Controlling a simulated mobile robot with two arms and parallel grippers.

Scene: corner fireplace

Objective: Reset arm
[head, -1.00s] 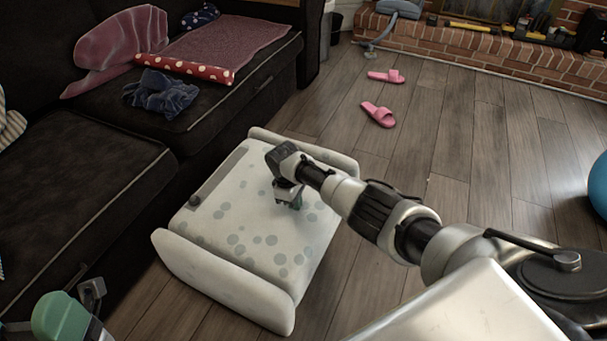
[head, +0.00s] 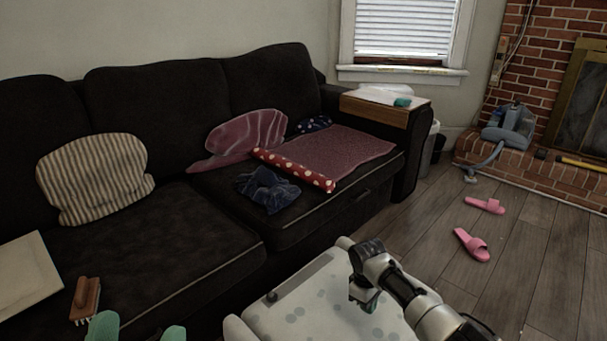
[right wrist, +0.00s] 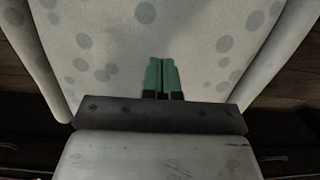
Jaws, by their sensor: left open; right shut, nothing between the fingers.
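My right arm reaches in from the bottom right of the head view. Its gripper (head: 367,301) points down over the white spotted ottoman (head: 318,312) and is empty. In the right wrist view its green fingers (right wrist: 161,76) are together, with the spotted top behind them; I cannot tell whether they touch it. My left gripper (head: 138,330) shows only as two green fingertips at the bottom left edge of the head view. They are apart, with nothing seen between them, in front of the sofa seat. The rest of the left arm is out of view.
A dark sofa (head: 150,245) spans the left, holding a wooden brush (head: 86,296), a flat pale board (head: 25,275), a striped pillow (head: 97,178) and cloths. Pink slippers (head: 472,244) lie on the floor at right.

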